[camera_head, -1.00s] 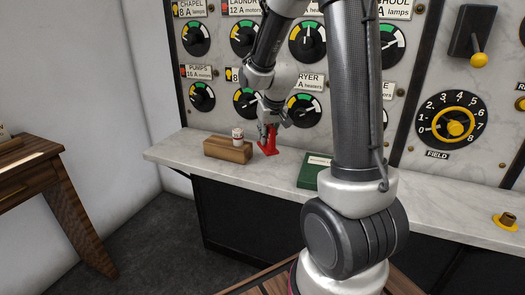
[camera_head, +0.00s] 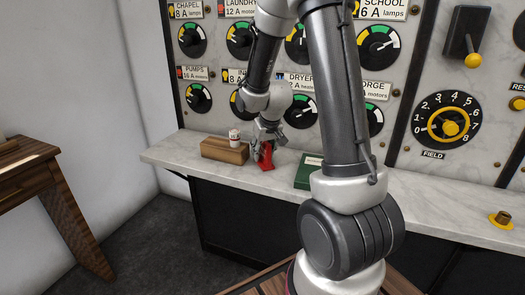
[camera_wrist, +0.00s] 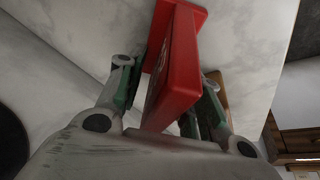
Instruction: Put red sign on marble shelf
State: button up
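The red sign (camera_head: 266,157) stands upright on the marble shelf (camera_head: 400,189), to the right of a wooden block. The wrist view shows the sign (camera_wrist: 175,80) with its flat base on the marble. My gripper (camera_head: 268,143) is low over the shelf at the sign. Its fingers (camera_wrist: 165,98) are spread on either side of the sign, with a gap showing on the left. The right finger is partly hidden behind the sign.
The wooden block (camera_head: 224,151) carries a small white item (camera_head: 234,137). A green book-like box (camera_head: 309,171) lies to the right. The panel with dials (camera_head: 197,98) rises behind the shelf. A yellow knob (camera_head: 502,219) is at the far right, and a wooden table (camera_head: 35,175) at the left.

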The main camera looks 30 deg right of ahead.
aim_at(268, 144)
jog(key=shift+r, duration=0.55)
jog(key=v, duration=1)
jog(key=shift+s+r, duration=0.3)
jog(key=s+a+r, duration=0.2)
jog(key=s+r, duration=0.2)
jog(key=s, duration=0.7)
jog(key=s+a+r+n, duration=0.1)
jog(key=s+r, duration=0.3)
jog(key=s, duration=0.8)
jog(key=shift+a+y, duration=0.3)
jog(key=shift+a, duration=0.35)
jog(key=shift+w, duration=0.1)
